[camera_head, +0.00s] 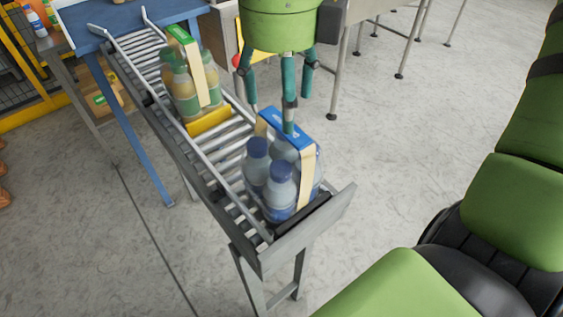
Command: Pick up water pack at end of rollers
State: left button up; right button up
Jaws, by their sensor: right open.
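The water pack (280,187) stands at the near end of the rollers (225,160), against the end stop. It has clear bottles with blue caps and a blue-and-beige carton band. My right gripper (290,115), green with teal fingers, points down just above and behind the pack. Its fingers are spread and hold nothing. The middle finger overlaps the blue top of the band in the picture; I cannot tell whether it touches. My left gripper is not in view.
A second pack (187,88) of yellowish bottles with green caps stands farther up the rollers, by a yellow block (209,121). A blue table (95,22) adjoins the far end. Metal table legs (338,75) stand behind the gripper. The floor on the right is clear.

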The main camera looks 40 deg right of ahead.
aim_at(277, 124)
jog(key=f+p, duration=0.2)
jog(key=f, duration=0.1)
jog(key=f+p, duration=0.1)
jog(key=f, duration=0.1)
jog(key=shift+w+a, duration=0.1)
jog(key=shift+w, duration=0.25)
jog(key=shift+f, duration=0.45)
jog(key=shift+c, duration=0.8)
grip_shut()
jog(key=shift+w+r, duration=0.1)
